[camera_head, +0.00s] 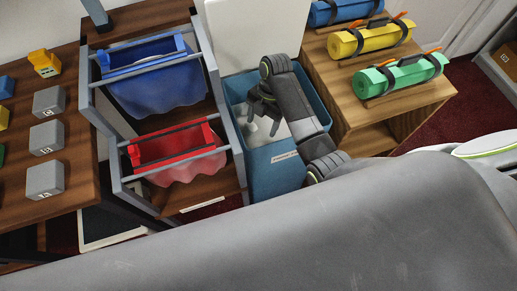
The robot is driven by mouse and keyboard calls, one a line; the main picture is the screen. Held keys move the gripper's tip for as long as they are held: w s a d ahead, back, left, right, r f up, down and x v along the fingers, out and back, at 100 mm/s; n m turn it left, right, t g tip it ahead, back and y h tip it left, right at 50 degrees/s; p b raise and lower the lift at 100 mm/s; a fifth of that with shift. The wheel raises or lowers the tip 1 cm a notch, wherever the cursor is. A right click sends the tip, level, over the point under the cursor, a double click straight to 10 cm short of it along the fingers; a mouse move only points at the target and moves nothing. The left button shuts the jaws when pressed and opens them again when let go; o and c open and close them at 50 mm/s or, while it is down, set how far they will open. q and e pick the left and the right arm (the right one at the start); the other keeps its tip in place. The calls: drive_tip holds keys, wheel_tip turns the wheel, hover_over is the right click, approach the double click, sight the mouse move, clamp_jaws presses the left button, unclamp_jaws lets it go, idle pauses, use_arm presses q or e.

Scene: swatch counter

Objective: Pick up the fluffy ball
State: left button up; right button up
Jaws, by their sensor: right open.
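I cannot make out a fluffy ball for certain. Pale white shapes (279,133) show inside the blue bin (276,178) in the head view, partly hidden by my right gripper and arm; I cannot tell what they are. My right gripper (257,109) is open and points left over the blue bin, with its dark fingers above or inside the bin opening. Nothing is visibly held in it. My left gripper is not in view.
A rack (223,136) with hanging blue cloth (158,88) and red cloth (180,165) stands left of the bin. Rolled mats, blue, yellow (370,39) and green (401,75), lie on a wooden stand at right. Grey blocks (47,142) sit on the left table.

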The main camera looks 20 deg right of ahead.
sight(259, 145)
drive_tip(key=x, duration=0.3)
drive_tip(key=shift+s+a+f, duration=0.1)
drive_tip(key=shift+s+f, duration=0.05)
drive_tip(key=shift+f, duration=0.45)
drive_tip(key=x, duration=0.4)
drive_tip(key=shift+s+d+f, duration=0.15)
drive_tip(key=shift+s+d, duration=0.1)
drive_tip(key=shift+s, duration=0.1)
drive_tip(key=shift+a+f, duration=0.1)
drive_tip(key=shift+f, duration=0.4)
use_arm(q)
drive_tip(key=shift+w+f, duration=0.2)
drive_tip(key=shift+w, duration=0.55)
use_arm(e)
drive_tip(key=c, duration=0.8)
